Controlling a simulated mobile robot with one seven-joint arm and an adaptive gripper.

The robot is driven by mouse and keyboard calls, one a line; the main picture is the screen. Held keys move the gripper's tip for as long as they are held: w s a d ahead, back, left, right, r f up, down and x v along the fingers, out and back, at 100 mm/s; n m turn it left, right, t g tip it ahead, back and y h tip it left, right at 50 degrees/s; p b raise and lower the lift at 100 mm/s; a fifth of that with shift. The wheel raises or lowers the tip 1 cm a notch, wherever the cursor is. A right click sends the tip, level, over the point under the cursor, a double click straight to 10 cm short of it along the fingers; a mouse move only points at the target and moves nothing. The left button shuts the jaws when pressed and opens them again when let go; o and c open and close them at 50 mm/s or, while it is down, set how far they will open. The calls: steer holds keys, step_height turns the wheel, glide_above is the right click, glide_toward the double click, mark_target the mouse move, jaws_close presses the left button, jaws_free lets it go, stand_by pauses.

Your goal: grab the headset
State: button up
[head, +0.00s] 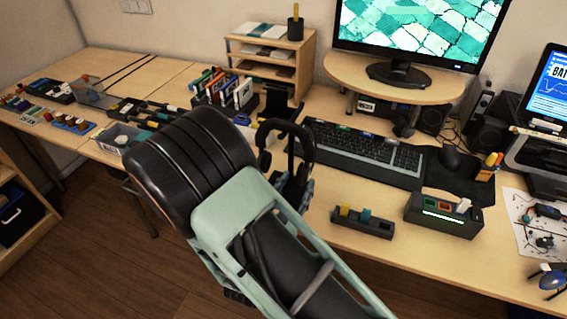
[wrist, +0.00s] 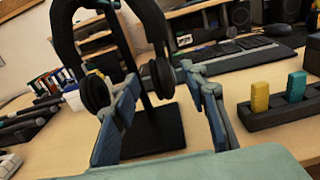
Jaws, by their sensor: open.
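A black headset (head: 291,128) hangs on a dark stand on the desk, left of the keyboard, partly hidden by my arm in the head view. In the wrist view the headset (wrist: 97,91) shows large and close, with its band cut by the top edge and its two ear cups hanging either side of the black stand (wrist: 158,128). My gripper (wrist: 160,108) is open and empty, with its blue-grey fingers spread in front of the stand and the ear cups. In the head view my gripper (head: 290,185) is mostly hidden behind my arm, just below the headset. Contact with the headset cannot be told.
A black keyboard (head: 365,152) lies right of the headset. A dark block with yellow and teal pieces (head: 362,222) and a charger-like box (head: 443,214) stand near the front edge. Books and a wooden shelf (head: 272,68) are behind.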

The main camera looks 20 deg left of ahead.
mark_target(300, 174)
steer(key=shift+w+d+r, duration=0.1)
steer(key=shift+w+r, duration=0.05)
steer(key=shift+w, duration=0.85)
steer(key=shift+w+d+r, duration=0.1)
steer(key=shift+w, duration=0.95)
steer(key=shift+w+d+r, duration=0.1)
steer(key=shift+w+r, duration=0.05)
steer(key=shift+w, duration=0.85)
jaws_close()
